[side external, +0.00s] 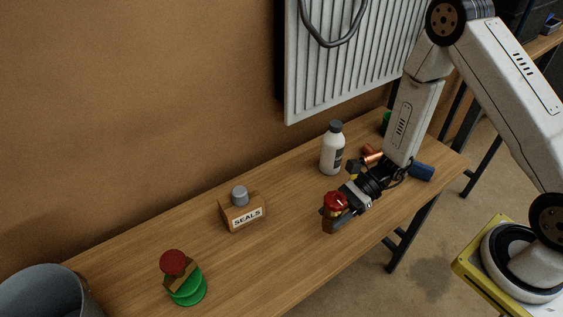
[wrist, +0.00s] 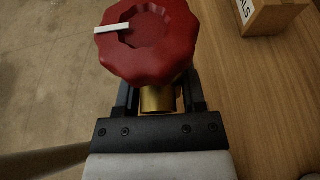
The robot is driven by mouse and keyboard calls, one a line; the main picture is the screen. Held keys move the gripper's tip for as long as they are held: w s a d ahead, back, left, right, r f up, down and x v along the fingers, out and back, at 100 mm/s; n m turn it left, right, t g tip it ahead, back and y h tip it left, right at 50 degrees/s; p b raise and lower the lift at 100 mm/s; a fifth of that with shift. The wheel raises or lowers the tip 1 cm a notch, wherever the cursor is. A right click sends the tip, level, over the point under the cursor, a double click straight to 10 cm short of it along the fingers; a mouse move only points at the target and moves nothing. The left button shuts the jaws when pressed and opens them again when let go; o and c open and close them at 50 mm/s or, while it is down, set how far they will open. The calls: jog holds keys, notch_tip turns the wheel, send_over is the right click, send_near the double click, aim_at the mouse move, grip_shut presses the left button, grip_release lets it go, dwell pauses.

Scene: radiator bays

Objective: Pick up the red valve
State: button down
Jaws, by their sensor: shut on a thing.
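The red valve (wrist: 148,42) has a lobed red knob with a white pointer bar and a brass stem below. In the wrist view it sits between the two black fingers of my gripper (wrist: 158,100), which is shut on the brass stem. In the side view the red knob (side external: 335,202) shows at the end of my gripper (side external: 343,209), near the bench's front edge. A brown part shows below the knob; I cannot tell whether it touches the bench. The valve's lower end is hidden in the wrist view.
A wooden SEALS block (side external: 243,213) with a grey knob stands mid-bench. A white bottle (side external: 332,150) stands behind my gripper, with copper pieces (side external: 371,154) and a blue item (side external: 423,172) nearby. A second red-topped piece (side external: 173,263) rests on green discs (side external: 188,290), beside a grey bucket (side external: 42,291).

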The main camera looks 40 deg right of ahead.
aim_at(343, 195)
jog(key=shift+r, duration=2.35)
